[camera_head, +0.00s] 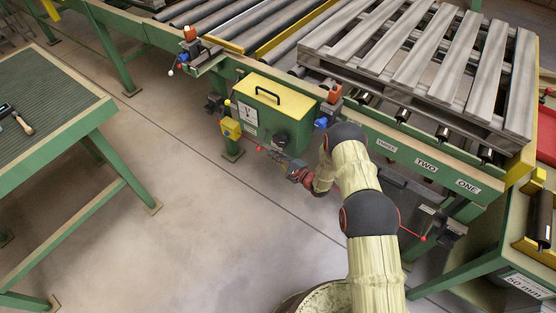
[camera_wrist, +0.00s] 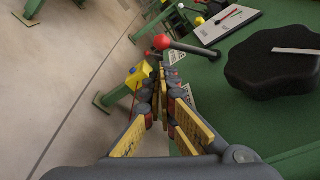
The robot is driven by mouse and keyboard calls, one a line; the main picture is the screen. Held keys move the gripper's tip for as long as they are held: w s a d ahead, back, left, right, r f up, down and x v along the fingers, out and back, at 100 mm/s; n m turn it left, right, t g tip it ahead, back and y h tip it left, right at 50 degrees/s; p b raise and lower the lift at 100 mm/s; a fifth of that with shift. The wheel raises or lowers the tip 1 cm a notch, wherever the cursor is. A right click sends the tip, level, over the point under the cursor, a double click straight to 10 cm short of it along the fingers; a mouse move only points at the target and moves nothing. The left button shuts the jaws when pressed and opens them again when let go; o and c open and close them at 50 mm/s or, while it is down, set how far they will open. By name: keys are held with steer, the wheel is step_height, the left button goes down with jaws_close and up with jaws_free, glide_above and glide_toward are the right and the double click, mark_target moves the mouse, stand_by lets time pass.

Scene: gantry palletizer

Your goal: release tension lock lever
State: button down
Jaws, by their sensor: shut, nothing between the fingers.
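A lever with a red ball knob (camera_wrist: 163,42) sticks out from the green housing in the wrist view. In the head view a red ball (camera_head: 258,148) shows just left of my gripper (camera_head: 276,157), low at the housing's front. My gripper also shows in the wrist view (camera_wrist: 163,72). Its fingers converge, shut and empty, with the tips close below the red knob; whether they touch it I cannot tell. A black lobed handwheel (camera_wrist: 275,62) is on the housing to the right. The lever's label cannot be read.
The green housing (camera_head: 252,122) has a yellow lid with a black handle. A yellow box (camera_head: 231,128) sits at its left. A wooden pallet (camera_head: 410,60) lies on the rollers. Another red-ended lever (camera_head: 422,238) is at right. The floor (camera_head: 190,190) is clear toward the left workbench (camera_head: 75,80).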

mark_target(262, 141)
steer(key=shift+b+x, duration=0.45)
steer(key=shift+x, duration=1.75)
steer(key=shift+s+r, duration=0.1)
steer(key=shift+r, duration=0.05)
